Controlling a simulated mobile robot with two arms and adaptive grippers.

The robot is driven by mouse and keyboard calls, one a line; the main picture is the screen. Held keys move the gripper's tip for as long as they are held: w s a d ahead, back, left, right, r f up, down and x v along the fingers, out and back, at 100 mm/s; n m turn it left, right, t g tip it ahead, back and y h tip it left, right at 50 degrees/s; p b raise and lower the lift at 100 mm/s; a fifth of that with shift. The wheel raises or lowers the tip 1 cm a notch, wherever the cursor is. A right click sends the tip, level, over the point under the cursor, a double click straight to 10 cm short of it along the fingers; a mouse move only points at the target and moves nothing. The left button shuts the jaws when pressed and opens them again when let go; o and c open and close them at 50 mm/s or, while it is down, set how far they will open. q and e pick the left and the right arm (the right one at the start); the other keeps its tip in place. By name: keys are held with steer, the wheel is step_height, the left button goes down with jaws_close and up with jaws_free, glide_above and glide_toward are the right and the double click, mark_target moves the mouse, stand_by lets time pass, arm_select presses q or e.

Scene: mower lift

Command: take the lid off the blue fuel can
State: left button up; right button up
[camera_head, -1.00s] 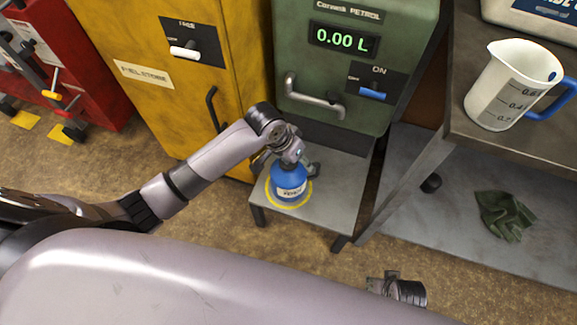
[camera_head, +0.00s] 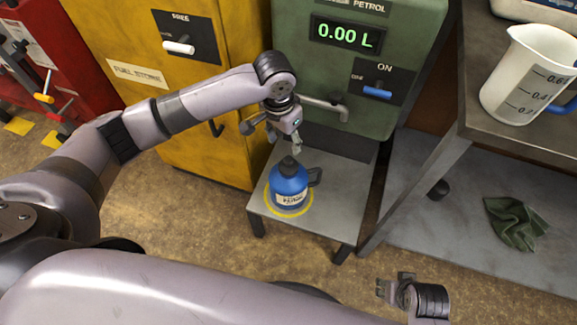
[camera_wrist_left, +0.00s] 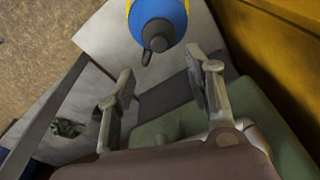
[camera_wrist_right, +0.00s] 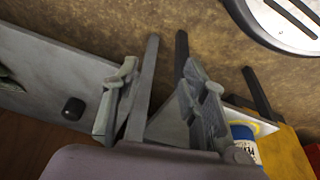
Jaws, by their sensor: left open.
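The blue fuel can (camera_head: 288,193) stands upright on the small grey stand, inside a yellow ring. Its dark lid (camera_head: 288,165) sits on top. In the left wrist view the can (camera_wrist_left: 155,10) and its dark lid (camera_wrist_left: 158,38) show at the top centre, beyond the fingertips. My left gripper (camera_head: 287,143) is above the can, apart from the lid; its fingers (camera_wrist_left: 163,80) are spread and empty. My right gripper (camera_head: 390,288) is low at the front right, away from the can. Its fingers (camera_wrist_right: 160,85) are apart with nothing between them.
The green petrol dispenser (camera_head: 345,75), reading 0.00 L, stands behind the stand (camera_head: 330,205). A yellow cabinet (camera_head: 150,70) is to its left. A workbench (camera_head: 480,125) with a measuring jug (camera_head: 520,85) is at right; a green cloth (camera_head: 515,222) lies on its lower shelf.

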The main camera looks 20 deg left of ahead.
mark_target(289, 159)
arm_select(q)
steer(key=f, duration=0.2)
steer(key=f+b, duration=0.1)
steer(key=f, duration=0.2)
steer(key=shift+w+d+f, duration=0.15)
steer(key=shift+w+f, duration=0.15)
step_height(289, 159, down, 4)
steer(key=shift+w+b, duration=0.1)
steer(key=shift+b, duration=1)
steer(key=shift+w+d+f, duration=0.1)
steer(key=shift+f, duration=0.5)
arm_select(e)
steer(key=w+v, duration=0.1)
steer(key=v, duration=1)
steer(key=shift+t, duration=0.4)
steer(key=shift+w+d+r, duration=0.1)
arm_select(q)
steer(key=shift+r, duration=0.1)
steer(key=c, duration=1)
steer(key=shift+c, duration=0.2)
